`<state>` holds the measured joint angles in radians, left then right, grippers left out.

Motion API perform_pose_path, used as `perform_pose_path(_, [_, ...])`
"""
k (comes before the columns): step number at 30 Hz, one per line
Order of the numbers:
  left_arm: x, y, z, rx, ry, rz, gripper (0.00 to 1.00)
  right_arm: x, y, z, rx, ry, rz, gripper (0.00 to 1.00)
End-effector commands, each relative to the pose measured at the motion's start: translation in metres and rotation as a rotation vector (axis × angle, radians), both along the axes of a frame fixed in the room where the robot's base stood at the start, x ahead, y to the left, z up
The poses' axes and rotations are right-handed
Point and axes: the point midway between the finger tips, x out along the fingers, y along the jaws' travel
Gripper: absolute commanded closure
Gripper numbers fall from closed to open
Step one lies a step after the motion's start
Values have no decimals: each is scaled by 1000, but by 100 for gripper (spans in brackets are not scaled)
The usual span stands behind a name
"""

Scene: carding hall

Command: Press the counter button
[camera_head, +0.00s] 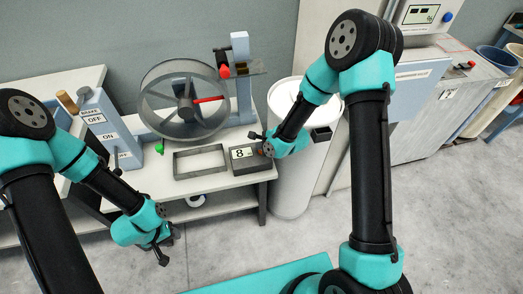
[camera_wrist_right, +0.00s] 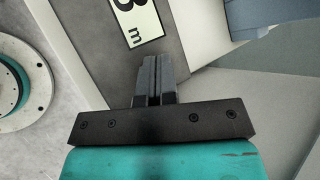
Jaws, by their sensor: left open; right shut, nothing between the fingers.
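The counter (camera_head: 252,166) is a dark box at the front right of the white table, with a display reading 8. Its dark top and part of the display, with an "m", show in the wrist view (camera_wrist_right: 172,45). My right gripper (camera_head: 264,146) is at the counter's right end, shut and empty. In the wrist view its closed fingertips (camera_wrist_right: 155,62) are over the dark top beside the display; I cannot tell whether they touch. No button is clearly visible. My left gripper (camera_head: 168,248) is open and empty, low in front of the table.
A wire-rimmed drum (camera_head: 148,98) with a red handle stands behind the counter. An empty rectangular frame (camera_head: 177,166) lies left of it. A brake lever box (camera_head: 100,120) is further left. A white cylindrical bin (camera_head: 292,195) stands right of the table.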

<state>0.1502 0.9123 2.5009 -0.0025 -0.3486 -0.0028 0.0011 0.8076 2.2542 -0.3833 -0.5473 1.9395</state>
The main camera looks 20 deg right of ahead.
Motion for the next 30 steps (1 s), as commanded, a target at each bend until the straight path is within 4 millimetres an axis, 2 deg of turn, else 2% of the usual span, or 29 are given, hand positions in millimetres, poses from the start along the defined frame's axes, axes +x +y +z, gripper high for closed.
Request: perform_pose_path(30, [0, 0, 0, 0, 0, 0, 57, 0, 0, -8, 0, 0, 0, 100])
